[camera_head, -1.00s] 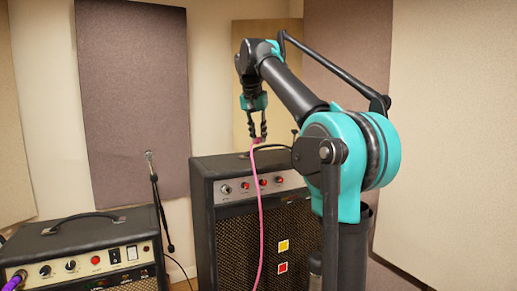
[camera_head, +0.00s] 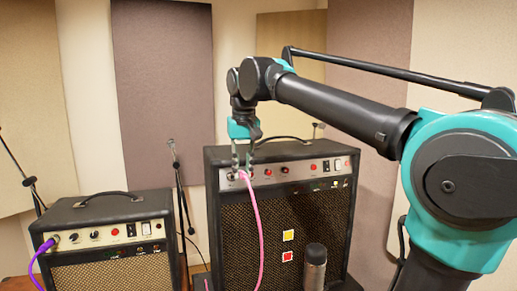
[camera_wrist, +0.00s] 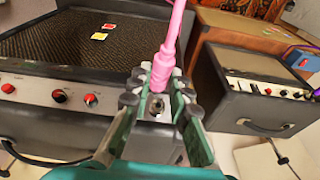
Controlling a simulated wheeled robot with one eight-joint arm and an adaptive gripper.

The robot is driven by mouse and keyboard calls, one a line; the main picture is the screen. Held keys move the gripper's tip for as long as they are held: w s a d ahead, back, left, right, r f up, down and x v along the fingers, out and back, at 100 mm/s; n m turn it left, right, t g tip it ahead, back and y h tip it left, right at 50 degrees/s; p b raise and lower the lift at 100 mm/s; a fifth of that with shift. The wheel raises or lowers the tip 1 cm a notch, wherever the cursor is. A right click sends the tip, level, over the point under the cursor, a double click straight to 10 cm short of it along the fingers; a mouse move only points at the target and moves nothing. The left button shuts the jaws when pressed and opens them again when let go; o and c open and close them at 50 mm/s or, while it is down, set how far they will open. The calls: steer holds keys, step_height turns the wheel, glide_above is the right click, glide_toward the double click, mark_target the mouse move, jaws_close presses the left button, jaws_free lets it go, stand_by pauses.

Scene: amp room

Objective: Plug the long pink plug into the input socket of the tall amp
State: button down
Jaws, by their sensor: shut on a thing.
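The tall amp (camera_head: 290,225) stands right of centre in the head view, its silver control panel along the top front. My gripper (camera_head: 243,170) is at the panel's left end, pointing down, shut on the long pink plug (camera_wrist: 166,62). The pink cable (camera_head: 254,225) hangs from the gripper down the front grille. In the wrist view, the fingers (camera_wrist: 162,82) flank the plug's lower end. A round metal socket (camera_wrist: 156,106) shows on the panel just beyond it. The fingers partly hide the plug tip, and I cannot tell whether it is in the socket.
A smaller amp (camera_head: 105,232) with a purple cable (camera_head: 37,260) stands at the left. A microphone stand (camera_head: 178,180) is between the amps. A dark microphone-like object (camera_head: 315,265) stands before the tall amp. Knobs (camera_wrist: 60,96) line the panel beside the gripper.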

steer(key=shift+s+a+f+n, duration=0.1)
steer(key=shift+s+f+n, duration=0.1)
steer(key=shift+s+f, duration=0.3)
steer(key=shift+s+a+f+n, duration=0.1)
steer(key=shift+s+f+n, duration=0.15)
steer(key=shift+s, duration=0.3)
steer(key=w+a+f, duration=0.1)
steer(key=w, duration=0.5)
steer(key=shift+w+a+f, duration=0.2)
steer(key=shift+w+a, duration=0.1)
steer(key=shift+a, duration=0.1)
steer(key=shift+w+a+f, duration=0.15)
steer(key=shift+w+a, duration=0.05)
steer(key=shift+w, duration=0.4)
steer(key=shift+w+a+f, duration=0.1)
steer(key=shift+w+a, duration=0.05)
steer(key=shift+w, duration=0.45)
stand_by(1.6)
steer(key=c, duration=1.3)
jaws_free()
steer(key=shift+c, duration=0.2)
